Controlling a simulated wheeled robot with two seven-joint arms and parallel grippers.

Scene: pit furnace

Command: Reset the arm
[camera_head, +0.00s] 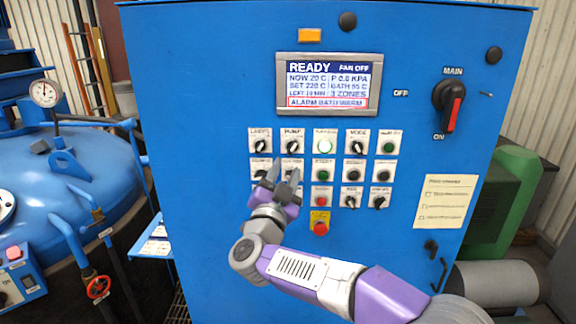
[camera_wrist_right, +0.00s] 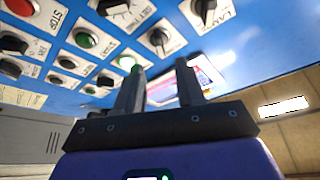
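My right gripper (camera_head: 285,174) is in front of the left part of the button panel on the blue cabinet (camera_head: 210,90). Its two fingers point up and stand apart, with nothing between them. In the right wrist view the gripper (camera_wrist_right: 160,68) also shows a gap, with the cabinet face and part of the display (camera_wrist_right: 188,82) behind it. Whether the fingertips touch the panel, I cannot tell. The gripper hides parts of the lower left switches. My left gripper is not in view.
The display (camera_head: 327,83) reads READY. A green button (camera_head: 325,146) is lit. A red emergency button (camera_head: 320,228) sits just right of my right wrist. The main switch (camera_head: 451,105) is at the upper right. A blue tank (camera_head: 75,180) with a gauge (camera_head: 45,93) stands left.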

